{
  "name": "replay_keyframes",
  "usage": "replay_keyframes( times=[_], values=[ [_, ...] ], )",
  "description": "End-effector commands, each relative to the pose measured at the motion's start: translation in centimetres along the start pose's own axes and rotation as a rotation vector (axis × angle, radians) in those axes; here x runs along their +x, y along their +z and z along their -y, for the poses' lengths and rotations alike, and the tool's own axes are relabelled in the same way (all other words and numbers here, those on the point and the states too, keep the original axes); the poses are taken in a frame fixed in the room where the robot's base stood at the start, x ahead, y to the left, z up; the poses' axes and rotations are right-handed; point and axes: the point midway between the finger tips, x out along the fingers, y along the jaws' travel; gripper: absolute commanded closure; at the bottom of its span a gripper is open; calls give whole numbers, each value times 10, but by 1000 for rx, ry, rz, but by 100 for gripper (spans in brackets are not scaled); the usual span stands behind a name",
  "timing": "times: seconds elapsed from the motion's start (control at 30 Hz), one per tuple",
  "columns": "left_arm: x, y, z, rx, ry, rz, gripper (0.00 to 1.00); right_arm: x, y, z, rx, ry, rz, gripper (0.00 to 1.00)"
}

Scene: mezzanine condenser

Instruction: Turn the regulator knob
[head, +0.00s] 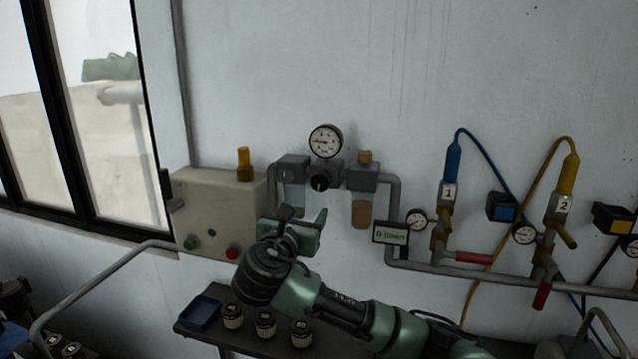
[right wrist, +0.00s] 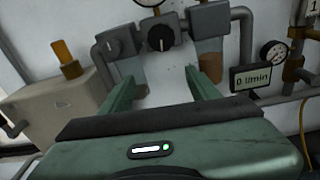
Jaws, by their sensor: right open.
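The regulator knob (head: 319,183) is a small black round knob with a light mark, below a round white pressure gauge (head: 325,141) on the wall pipework. It also shows in the right wrist view (right wrist: 160,38), ahead of the fingers and roughly between them. My right gripper (head: 304,216) is below the knob in the head view, apart from it. In the right wrist view its two green fingers (right wrist: 158,84) are spread wide with nothing between them. My left gripper is in neither view.
A beige box (head: 215,215) with green and red buttons is left of the knob. A flow display (head: 390,234) reading 0 l/min and a grey pipe are on the right. Below, a shelf holds a blue tray (head: 200,313) and several small jars (head: 265,324).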

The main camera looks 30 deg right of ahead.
Motion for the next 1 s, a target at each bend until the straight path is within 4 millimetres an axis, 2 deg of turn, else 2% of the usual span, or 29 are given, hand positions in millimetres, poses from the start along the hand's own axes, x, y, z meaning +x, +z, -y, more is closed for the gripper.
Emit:
replay_keyframes(
  times=[0.03,0.07,0.2,0.6,0.77,1.0],
  values=[
    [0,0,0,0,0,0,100,5,18,2,-42,-20,40,39],
    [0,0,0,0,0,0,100,6,26,2,-63,-28,54,39],
    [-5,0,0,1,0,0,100,17,41,5,-110,-50,82,39],
    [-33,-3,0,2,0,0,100,76,46,7,-108,-47,80,39],
    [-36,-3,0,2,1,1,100,86,45,7,-105,-45,79,39],
    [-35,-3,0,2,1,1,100,87,44,7,-104,-44,80,39]
  ],
)
